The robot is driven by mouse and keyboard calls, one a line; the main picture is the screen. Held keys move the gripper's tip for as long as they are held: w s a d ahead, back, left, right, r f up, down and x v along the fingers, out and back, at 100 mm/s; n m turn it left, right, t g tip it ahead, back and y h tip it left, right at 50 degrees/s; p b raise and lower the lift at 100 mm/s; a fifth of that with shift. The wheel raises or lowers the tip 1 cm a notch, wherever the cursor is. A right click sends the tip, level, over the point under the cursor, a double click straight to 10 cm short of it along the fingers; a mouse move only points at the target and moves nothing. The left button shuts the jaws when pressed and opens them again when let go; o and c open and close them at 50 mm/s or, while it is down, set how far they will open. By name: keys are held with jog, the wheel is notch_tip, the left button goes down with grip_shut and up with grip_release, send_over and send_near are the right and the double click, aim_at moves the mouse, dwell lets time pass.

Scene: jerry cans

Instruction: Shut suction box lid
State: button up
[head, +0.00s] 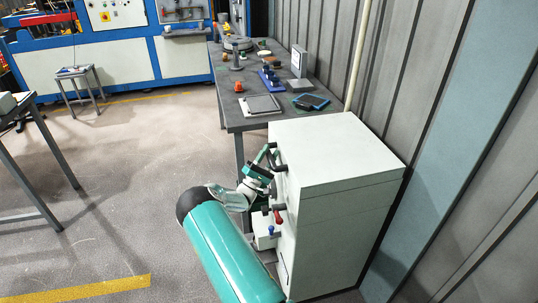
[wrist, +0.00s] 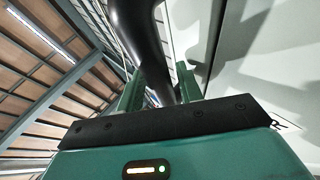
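The suction box (head: 345,225) is a tall white cabinet at the right of the head view. Its thick white lid (head: 335,148) lies across the top, with a thin seam below it; I cannot tell if it is fully shut. A black curved handle (head: 270,150) is on the box's left side, near the lid. My gripper (head: 265,168) is at this handle. In the wrist view, the green fingers of my gripper (wrist: 160,92) stand apart on either side of the black handle (wrist: 138,30). A small gap shows beside the left finger. Firm contact is not visible.
A red-tipped lever (head: 278,216) and a blue knob (head: 271,230) are below my gripper. A cluttered grey table (head: 240,116) stands behind the box. A corrugated wall (head: 440,90) runs close on the right.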

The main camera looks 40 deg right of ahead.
jog(key=shift+f, duration=0.1)
jog(key=w+v, duration=0.1)
jog(key=v, duration=1.2)
jog(key=shift+s+a+f, duration=0.25)
jog(key=shift+s, duration=0.25)
